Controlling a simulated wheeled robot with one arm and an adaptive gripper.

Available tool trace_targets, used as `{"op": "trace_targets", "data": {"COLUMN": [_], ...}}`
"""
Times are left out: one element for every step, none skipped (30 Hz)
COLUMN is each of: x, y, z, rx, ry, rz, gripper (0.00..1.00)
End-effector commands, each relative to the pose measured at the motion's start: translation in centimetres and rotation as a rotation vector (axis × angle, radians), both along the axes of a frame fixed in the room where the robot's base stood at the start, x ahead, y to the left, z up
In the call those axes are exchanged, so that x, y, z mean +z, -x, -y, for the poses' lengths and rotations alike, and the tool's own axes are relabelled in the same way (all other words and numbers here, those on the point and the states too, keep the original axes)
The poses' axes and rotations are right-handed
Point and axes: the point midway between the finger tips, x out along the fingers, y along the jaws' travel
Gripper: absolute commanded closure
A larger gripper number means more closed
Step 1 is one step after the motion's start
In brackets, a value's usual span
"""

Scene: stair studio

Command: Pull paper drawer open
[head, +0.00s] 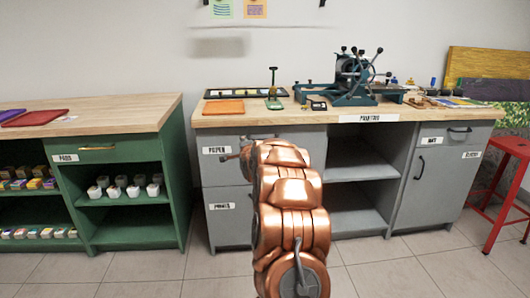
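The paper drawer (229,166) is the upper left front of the grey cabinet, with a white label (217,150) that seems to read "PAPER". It looks closed, flush with the cabinet. Part of a dark handle shows at its top edge (258,137), and the rest is behind my copper arm. My gripper (232,157) is at the drawer front, just right of the label and below the handle's height. Only a small tip of it shows past the arm. I cannot tell whether it touches the drawer or handle, or whether its fingers are open or shut.
A lower grey front (228,222) sits below the drawer. Open shelves (362,170) and a door (425,185) are to the right. A press (355,78) stands on the wooden top. A green cabinet (130,225) is at left, a red stool (505,190) at right. Tiled floor in front looks clear.

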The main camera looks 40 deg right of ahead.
Motion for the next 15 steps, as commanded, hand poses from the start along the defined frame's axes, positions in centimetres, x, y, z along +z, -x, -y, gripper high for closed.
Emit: {"op": "trace_targets", "data": {"x": [-2.1, -2.4, -2.9, -3.3, -3.7, -3.8, -3.9, -4.0, -4.2, -4.3, -4.4, -4.4, -4.4, -4.3, -4.3], "y": [0.2, 0.3, 0.5, 0.7, 0.9, 1.1, 1.3, 1.4, 1.6, 1.7, 1.8, 1.9, 1.9, 1.9, 1.9], "z": [2.3, 3.4, 4.7, 5.6, 6.4, 7.4, 8.0, 8.5, 9.1, 9.4, 9.7, 10.0, 10.1, 10.2, 10.3], "rx": [-0.03, -0.044, -0.06, -0.071, -0.081, -0.091, -0.096, -0.102, -0.108, -0.111, -0.114, -0.115, -0.116, -0.116, -0.117], "ry": [-0.004, -0.007, -0.011, -0.014, -0.016, -0.016, -0.016, -0.016, -0.016, -0.017, -0.017, -0.017, -0.016, -0.016, -0.017], "rz": [0.051, 0.084, 0.125, 0.153, 0.176, 0.208, 0.23, 0.248, 0.267, 0.278, 0.286, 0.296, 0.301, 0.305, 0.308], "gripper": [0.64, 0.64, 0.64, 0.64, 0.64, 0.64, 0.64, 0.64, 0.64, 0.64, 0.64, 0.64, 0.64, 0.64, 0.64]}}
